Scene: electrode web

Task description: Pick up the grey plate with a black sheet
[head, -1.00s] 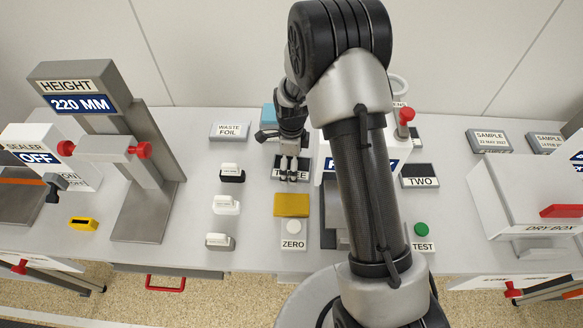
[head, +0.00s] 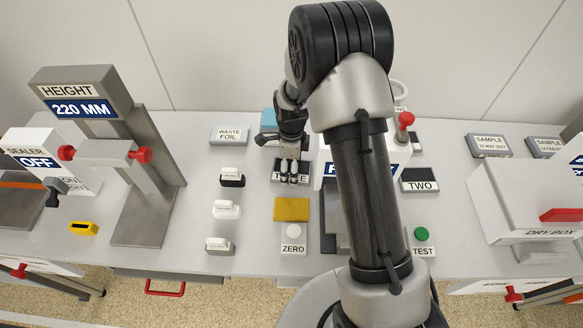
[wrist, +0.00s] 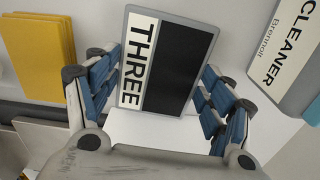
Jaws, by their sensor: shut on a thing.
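A grey plate with a black sheet and a white label reading THREE (wrist: 180,62) lies between the blue-padded fingers of my gripper (wrist: 162,75) in the wrist view. My gripper is shut on the plate across its width. In the head view the fingers of my gripper (head: 289,172) cover the middle of the plate (head: 303,168). Whether the plate is clear of the bench cannot be told. A second grey plate with a black sheet, labelled TWO (head: 420,187), lies on the bench to the right of my arm.
A cleaner box (wrist: 292,50) is close on the right in the wrist view. My arm hides part of the bench.

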